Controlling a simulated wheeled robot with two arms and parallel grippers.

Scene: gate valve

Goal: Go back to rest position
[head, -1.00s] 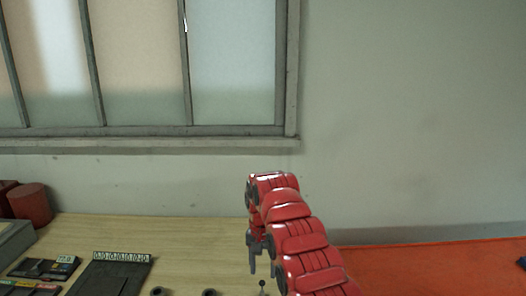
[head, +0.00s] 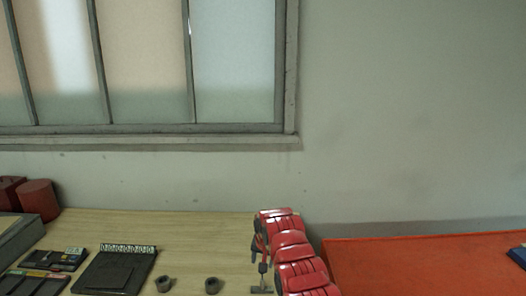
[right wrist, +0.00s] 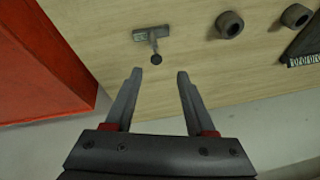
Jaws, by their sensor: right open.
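My right arm shows red in the head view, reaching over the right end of the wooden table (head: 190,235). My right gripper (right wrist: 155,75) is open and empty in the right wrist view, its two grey fingers apart above the table. A small grey T-shaped part with a dark ball end (right wrist: 153,38) lies beyond the fingertips, apart from them. It also shows beside my arm in the head view (head: 262,289). The fingers of my right gripper are mostly hidden in the head view. My left gripper is not in view.
Two dark rings (head: 164,284) (head: 212,285) stand left of my arm. An orange surface (head: 420,262) is at right. The wall and window are behind.

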